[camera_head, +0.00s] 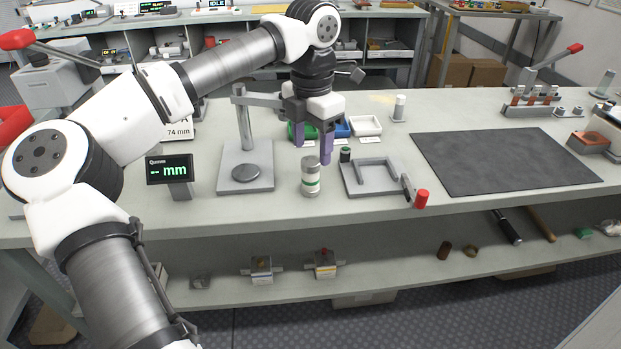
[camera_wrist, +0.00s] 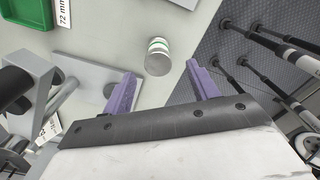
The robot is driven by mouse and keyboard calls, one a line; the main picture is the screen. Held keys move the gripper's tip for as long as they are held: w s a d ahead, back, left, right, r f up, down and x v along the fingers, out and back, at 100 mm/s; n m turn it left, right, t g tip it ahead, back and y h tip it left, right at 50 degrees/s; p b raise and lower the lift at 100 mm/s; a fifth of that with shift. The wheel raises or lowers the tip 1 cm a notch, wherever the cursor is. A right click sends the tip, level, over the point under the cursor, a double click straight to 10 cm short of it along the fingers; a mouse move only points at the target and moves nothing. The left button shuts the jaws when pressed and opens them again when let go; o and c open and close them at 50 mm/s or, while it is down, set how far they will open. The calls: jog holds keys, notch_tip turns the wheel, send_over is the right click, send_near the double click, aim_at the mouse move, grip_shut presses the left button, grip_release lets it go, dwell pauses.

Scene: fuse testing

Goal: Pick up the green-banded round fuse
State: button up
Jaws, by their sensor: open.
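The green-banded round fuse (camera_head: 311,177) stands upright on the bench, a pale cylinder with metal ends and a green band. In the wrist view the fuse (camera_wrist: 158,57) lies ahead of my fingers, between their lines and apart from both. My gripper (camera_head: 313,153) has purple fingers and hangs just above and behind the fuse in the head view. It is open and empty; both fingertips (camera_wrist: 161,70) show in the wrist view.
A gauge stand (camera_head: 246,180) and a mm display (camera_head: 170,170) are left of the fuse. A grey fixture with a red-handled lever (camera_head: 376,190) is close on its right. A dark mat (camera_head: 505,165) lies further right. Small green, blue and white bins (camera_head: 365,125) stand behind.

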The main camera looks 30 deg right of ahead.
aim_at(311, 161)
jog(key=shift+w+f+p, duration=0.15)
jog(key=shift+f+p, duration=0.25)
jog(key=shift+f, duration=2.9)
jog(key=c, duration=1.2)
jog(key=shift+o, duration=0.2)
jog(key=shift+r, duration=0.1)
